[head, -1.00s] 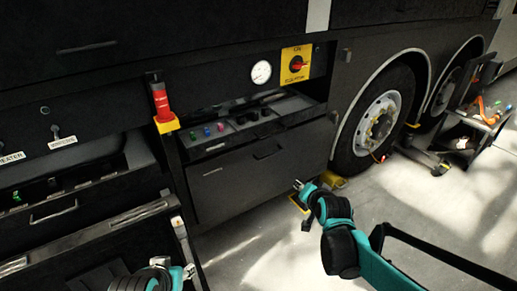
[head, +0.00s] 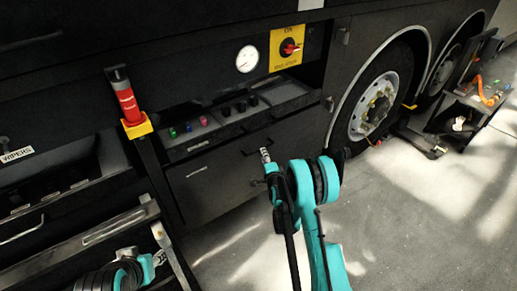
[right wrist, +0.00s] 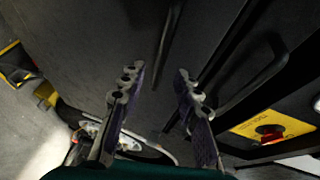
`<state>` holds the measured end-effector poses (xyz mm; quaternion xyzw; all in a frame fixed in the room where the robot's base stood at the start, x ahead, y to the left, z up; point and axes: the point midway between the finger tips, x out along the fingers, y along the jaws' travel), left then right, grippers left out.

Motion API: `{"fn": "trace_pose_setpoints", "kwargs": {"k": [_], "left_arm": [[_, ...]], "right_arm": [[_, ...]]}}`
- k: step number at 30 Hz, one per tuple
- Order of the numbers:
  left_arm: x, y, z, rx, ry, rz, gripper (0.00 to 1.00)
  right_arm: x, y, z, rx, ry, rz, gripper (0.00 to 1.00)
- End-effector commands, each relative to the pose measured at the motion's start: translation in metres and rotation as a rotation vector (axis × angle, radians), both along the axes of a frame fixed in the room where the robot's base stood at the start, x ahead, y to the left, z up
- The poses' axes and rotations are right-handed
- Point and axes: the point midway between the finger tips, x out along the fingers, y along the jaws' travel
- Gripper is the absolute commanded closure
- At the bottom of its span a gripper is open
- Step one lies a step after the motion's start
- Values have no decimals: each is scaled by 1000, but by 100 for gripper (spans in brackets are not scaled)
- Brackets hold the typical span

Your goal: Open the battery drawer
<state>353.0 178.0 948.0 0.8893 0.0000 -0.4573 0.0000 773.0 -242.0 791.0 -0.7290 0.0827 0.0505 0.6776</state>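A dark drawer front (head: 215,187) with a pale label and a black bar handle (head: 257,146) sits below the switch panel; it looks closed. I cannot read its label. My right gripper (head: 267,157) is just in front of that handle in the head view. In the right wrist view its two fingers (right wrist: 160,93) are spread apart with nothing between them. A dark bar (right wrist: 169,40), likely the handle, lies beyond the fingertips, in line with the gap. My left gripper (head: 157,260) is low at the left; its finger gap is unclear.
A pulled-out drawer (head: 110,232) stands at lower left, near my left arm. A red beacon on a yellow base (head: 127,103) stands beside the switch panel (head: 235,112). A yellow isolator plate (head: 290,48) is above right.

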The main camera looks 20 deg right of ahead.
Motion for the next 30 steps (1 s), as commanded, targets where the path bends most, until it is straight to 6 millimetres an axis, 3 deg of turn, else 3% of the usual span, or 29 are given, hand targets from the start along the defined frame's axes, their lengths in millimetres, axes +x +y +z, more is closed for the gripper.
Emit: {"fn": "trace_pose_setpoints", "kwargs": {"k": [9,21,22,25,30], "left_arm": [[0,0,-17,0,0,0,60],[0,0,-19,0,0,0,60],[0,0,-19,0,0,0,60],[0,0,-19,0,0,0,60],[0,0,-19,0,0,0,60]], "right_arm": [[50,-2,-12,-2,1,1,68],[62,-3,-11,-3,1,1,68],[62,-3,-11,-3,1,1,70],[61,-3,-11,-3,1,1,97],[61,-3,-11,-3,2,1,100]]}}
